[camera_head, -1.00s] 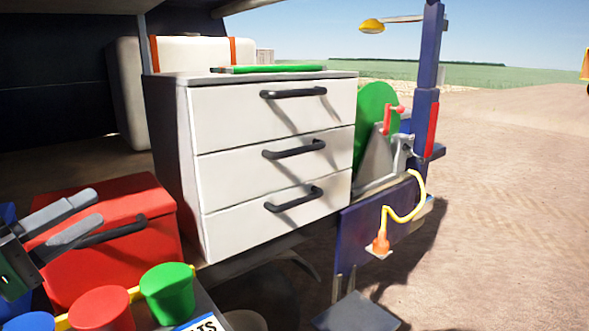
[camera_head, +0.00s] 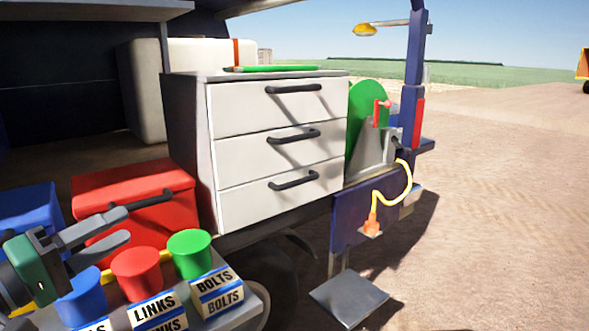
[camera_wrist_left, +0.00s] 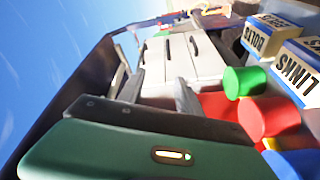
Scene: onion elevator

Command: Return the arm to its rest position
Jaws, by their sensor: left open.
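My left gripper (camera_head: 118,228) is at the lower left of the head view. Its two grey fingers are apart with nothing between them. It is in front of the red toolbox (camera_head: 135,205) and above the left end of the row of cups. In the left wrist view the fingers of my left gripper (camera_wrist_left: 155,95) show dark grey above its green body, with white drawers beyond. My right gripper is not in view.
Blue (camera_head: 82,298), red (camera_head: 136,272) and green (camera_head: 189,252) cups stand on a shelf with labelled boxes (camera_head: 217,291). A white drawer cabinet (camera_head: 280,145) stands behind. A crank wheel (camera_head: 368,120) is right of it. Open ground lies at right.

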